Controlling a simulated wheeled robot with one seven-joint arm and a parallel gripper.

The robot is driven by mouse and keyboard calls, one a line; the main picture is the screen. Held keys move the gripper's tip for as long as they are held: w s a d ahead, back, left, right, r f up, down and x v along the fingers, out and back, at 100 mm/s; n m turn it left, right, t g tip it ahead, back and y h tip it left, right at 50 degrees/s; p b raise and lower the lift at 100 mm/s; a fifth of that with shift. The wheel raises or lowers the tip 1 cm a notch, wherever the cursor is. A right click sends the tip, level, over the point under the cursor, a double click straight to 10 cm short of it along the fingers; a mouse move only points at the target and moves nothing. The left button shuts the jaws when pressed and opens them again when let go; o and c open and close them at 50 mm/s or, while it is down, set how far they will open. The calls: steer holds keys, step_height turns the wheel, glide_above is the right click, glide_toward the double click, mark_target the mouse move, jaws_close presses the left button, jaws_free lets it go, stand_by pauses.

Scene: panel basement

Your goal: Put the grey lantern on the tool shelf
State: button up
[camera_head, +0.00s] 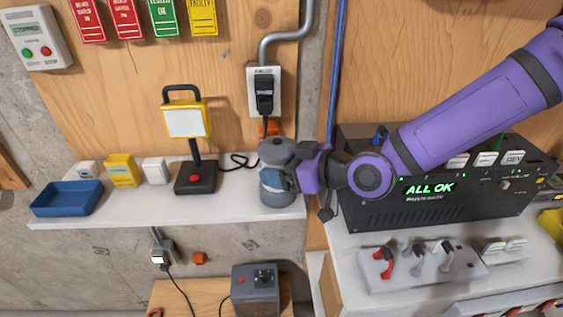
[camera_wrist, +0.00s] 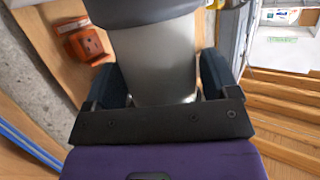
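The grey lantern (camera_head: 278,152) is a squat grey cylinder with a wider dark top, upright at the right end of the white shelf (camera_head: 120,212), which I take for the tool shelf. My gripper (camera_head: 275,180) reaches it from the right, with its fingers around the lantern's middle. In the wrist view, the lantern's pale grey body (camera_wrist: 155,70) fills the space between the two dark fingers (camera_wrist: 160,85), which look pressed to its sides. The lantern's base seems at shelf level; I cannot tell whether it touches.
On the shelf stand a blue tray (camera_head: 68,198), small yellow and white boxes (camera_head: 122,170) and a yellow-and-black lamp (camera_head: 187,120). A black "ALL OK" unit (camera_head: 440,205) is under my arm. A grey box (camera_head: 256,288) stands on a wooden surface below. An orange socket (camera_wrist: 85,45) is on the wall.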

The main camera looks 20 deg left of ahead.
steer(key=shift+o, duration=0.9)
steer(key=shift+r, duration=0.2)
steer(key=v, duration=1.2)
